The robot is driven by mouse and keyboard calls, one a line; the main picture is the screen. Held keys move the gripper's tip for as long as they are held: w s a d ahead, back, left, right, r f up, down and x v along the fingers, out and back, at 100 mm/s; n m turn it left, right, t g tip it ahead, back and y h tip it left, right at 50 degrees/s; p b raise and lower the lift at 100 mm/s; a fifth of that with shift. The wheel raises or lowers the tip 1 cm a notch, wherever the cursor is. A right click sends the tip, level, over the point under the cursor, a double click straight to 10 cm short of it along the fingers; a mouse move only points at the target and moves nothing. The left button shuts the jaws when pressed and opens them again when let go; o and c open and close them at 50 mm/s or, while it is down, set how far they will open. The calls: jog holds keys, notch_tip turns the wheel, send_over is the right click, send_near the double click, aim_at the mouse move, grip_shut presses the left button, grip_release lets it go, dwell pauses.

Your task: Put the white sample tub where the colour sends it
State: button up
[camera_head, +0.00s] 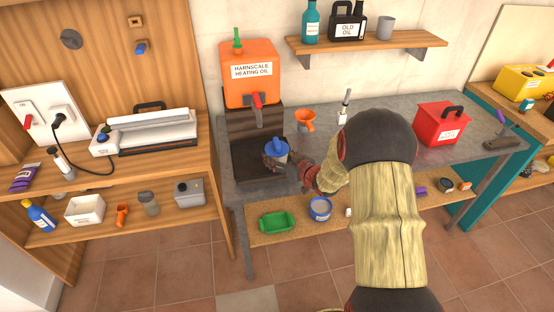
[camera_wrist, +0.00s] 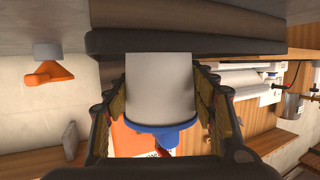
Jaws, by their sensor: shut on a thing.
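The white sample tub (camera_wrist: 158,88) is a plain pale cylinder with a blue top (camera_wrist: 160,138). The wrist view shows it upside down. My gripper (camera_wrist: 160,105) is shut on its sides, with a padded finger on each side. In the head view the tub's blue top (camera_head: 277,148) shows at the dark stand (camera_head: 245,165), below the red tap of the orange heating oil tank (camera_head: 250,75). My gripper (camera_head: 290,168) reaches it from the right and hides part of it. Whether the tub rests on the stand I cannot tell.
A white bin (camera_head: 85,209) is on the left lower shelf. A wall shelf (camera_head: 370,42) holds bottles.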

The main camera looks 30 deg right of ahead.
jog(key=shift+r, duration=0.1)
jog(key=o, duration=1.3)
jog(key=shift+f, duration=0.2)
jog(key=shift+o, duration=0.4)
